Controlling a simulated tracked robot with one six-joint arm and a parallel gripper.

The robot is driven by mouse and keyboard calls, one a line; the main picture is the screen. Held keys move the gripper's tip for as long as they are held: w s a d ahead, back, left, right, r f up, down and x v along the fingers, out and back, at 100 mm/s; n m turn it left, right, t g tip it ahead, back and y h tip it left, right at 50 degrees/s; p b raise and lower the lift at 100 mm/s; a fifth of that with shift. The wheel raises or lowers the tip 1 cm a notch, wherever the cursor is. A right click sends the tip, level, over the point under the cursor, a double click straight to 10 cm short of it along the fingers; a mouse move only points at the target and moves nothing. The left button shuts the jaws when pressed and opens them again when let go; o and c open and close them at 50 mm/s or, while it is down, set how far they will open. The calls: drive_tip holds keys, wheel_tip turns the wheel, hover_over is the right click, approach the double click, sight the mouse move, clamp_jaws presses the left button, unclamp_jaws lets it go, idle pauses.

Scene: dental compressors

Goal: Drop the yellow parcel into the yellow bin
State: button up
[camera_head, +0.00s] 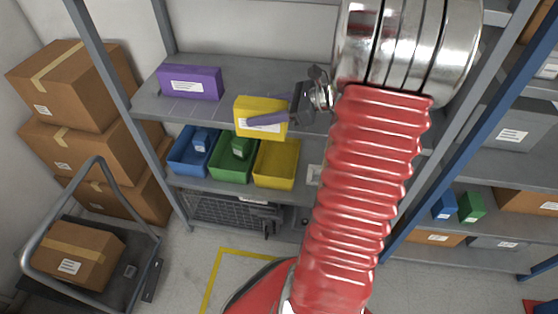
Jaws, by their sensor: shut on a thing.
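A yellow parcel (258,107) with a white label is held in my gripper (285,116), level with the upper shelf's front edge. One dark finger lies across the parcel's front; the other finger is hidden. The yellow bin (276,166) stands on the lower shelf, below and slightly right of the parcel, and its visible inside looks empty. My red bellows-covered arm covers the middle right of the view.
A green bin (234,170) and a blue bin (186,163), each with a small parcel inside, stand left of the yellow bin. A purple parcel (190,82) sits on the upper shelf (160,104). Cardboard boxes (75,85) and a loaded trolley (140,285) stand left.

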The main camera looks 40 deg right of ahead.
drive_tip(key=w+a+f+n+g+y, duration=0.1)
drive_tip(key=w+a+f, duration=0.4)
drive_tip(key=a+f, duration=0.4)
drive_tip(key=w+a+f+n+g+y, duration=0.1)
drive_tip(key=w+a+f+n, duration=0.1)
drive_tip(key=w+a+f, duration=0.3)
drive_tip(key=a+f, duration=0.4)
drive_tip(key=a, duration=0.5)
drive_tip(key=shift+w+a+f+g+y, duration=0.2)
drive_tip(key=shift+w+f+g+y, duration=0.1)
drive_tip(key=shift+y, duration=0.1)
